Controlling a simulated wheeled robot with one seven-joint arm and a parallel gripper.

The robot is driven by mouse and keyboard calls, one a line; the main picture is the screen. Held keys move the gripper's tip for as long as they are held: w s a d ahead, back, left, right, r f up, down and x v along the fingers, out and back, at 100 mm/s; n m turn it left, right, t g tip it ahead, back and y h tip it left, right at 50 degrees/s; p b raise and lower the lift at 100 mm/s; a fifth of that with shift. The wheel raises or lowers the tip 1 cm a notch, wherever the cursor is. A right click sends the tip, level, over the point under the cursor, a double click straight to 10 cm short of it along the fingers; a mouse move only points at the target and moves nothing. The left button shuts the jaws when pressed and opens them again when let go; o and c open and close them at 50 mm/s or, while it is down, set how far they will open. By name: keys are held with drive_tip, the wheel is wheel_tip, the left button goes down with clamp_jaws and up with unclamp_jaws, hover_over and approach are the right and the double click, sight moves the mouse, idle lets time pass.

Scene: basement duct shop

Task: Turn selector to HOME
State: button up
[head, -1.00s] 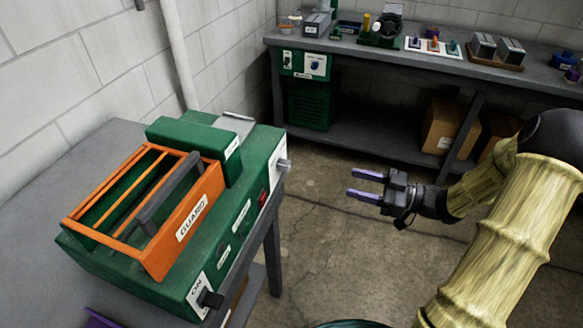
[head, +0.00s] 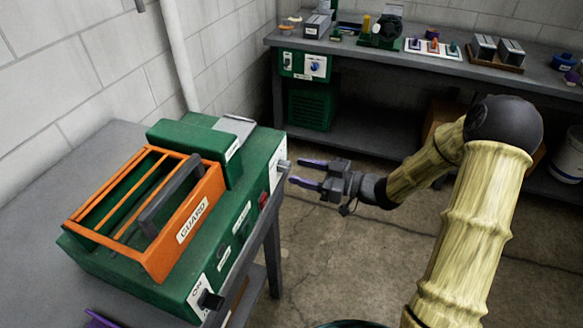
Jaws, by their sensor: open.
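A green machine (head: 222,262) stands on the grey table at left, with an orange guard frame labelled GUARD (head: 187,215) on top. On its front face, a grey knob (head: 284,165) sits on a white plate at the far right end; it looks like the selector, but its markings are too small to read. My gripper (head: 297,171) is open and empty, its two purple fingers pointing left, one above the other in the picture. The fingertips appear just right of the grey knob; I cannot tell the gap in depth. No contact is visible.
The machine's front also has a red switch (head: 263,200) and a black ON knob (head: 210,300). A white bucket (head: 569,158) stands at right. The floor between is clear.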

sight(284, 167)
drive_tip(key=shift+x, duration=1.75)
drive_tip(key=shift+c, duration=0.4)
drive_tip(key=c, duration=0.9)
